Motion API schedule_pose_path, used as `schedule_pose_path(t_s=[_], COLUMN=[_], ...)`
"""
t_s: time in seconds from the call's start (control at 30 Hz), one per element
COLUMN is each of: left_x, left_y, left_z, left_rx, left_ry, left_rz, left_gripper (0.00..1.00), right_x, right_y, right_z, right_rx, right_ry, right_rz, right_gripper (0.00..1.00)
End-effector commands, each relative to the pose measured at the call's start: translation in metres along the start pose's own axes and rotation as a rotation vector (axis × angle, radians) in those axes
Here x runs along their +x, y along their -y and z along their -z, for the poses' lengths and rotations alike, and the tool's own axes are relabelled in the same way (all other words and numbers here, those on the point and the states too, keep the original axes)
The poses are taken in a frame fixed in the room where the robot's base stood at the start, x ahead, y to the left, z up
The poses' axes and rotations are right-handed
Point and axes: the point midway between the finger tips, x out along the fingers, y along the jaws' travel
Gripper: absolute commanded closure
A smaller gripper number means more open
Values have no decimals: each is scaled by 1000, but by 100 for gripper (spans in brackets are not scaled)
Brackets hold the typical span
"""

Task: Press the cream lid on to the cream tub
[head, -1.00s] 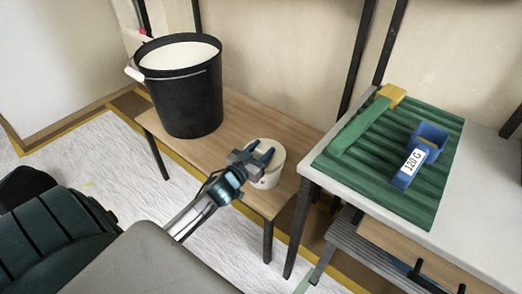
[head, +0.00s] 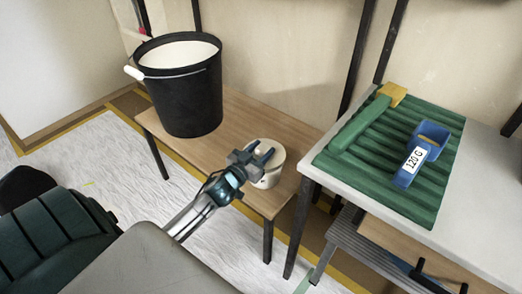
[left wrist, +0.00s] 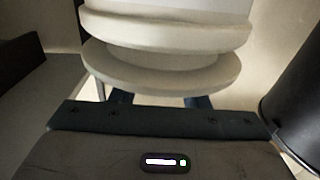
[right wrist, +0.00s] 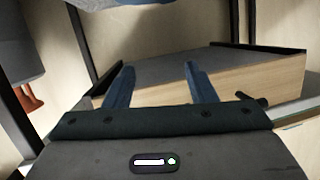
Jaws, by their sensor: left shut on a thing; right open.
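The cream tub (head: 267,179) stands on the low wooden bench, near its right end. My left gripper (head: 265,156) is over it, shut on the cream lid (head: 276,150). The lid's knob shows between the fingers in the head view. In the left wrist view the lid (left wrist: 165,75) is a round disc close to the fingers, lined up with the tub (left wrist: 165,32). A narrower band shows between the lid's disc and the tub's rim; I cannot tell if the lid is seated. My right gripper (right wrist: 158,88) is open and empty, out of the head view.
A black bucket (head: 185,100) of pale paste stands on the bench (head: 235,112) left of the tub.

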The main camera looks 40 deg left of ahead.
Motion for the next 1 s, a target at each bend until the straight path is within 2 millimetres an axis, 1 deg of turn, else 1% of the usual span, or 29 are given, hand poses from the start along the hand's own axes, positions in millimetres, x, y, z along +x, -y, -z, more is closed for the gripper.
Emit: schedule_pose_path(t_s=[0.67, 0.7, 0.77, 0.8, 1.0], left_x=[0, 0, 0, 0, 0], left_y=[0, 0, 0, 0, 0], left_z=[-18, -17, -16, -16, -17], left_rx=[0, 0, 0, 0, 0], left_ry=[0, 0, 0, 0, 0], left_rz=[0, 0, 0, 0, 0], left_gripper=[81, 53, 41, 33, 33], right_x=[5, 4, 4, 4, 4], right_y=[-2, -2, -2, -2, -2], right_z=[-18, -16, -16, -16, -16], right_rx=[0, 0, 0, 0, 0], right_ry=[0, 0, 0, 0, 0], right_rz=[0, 0, 0, 0, 0], right_gripper=[49, 49, 49, 49, 49])
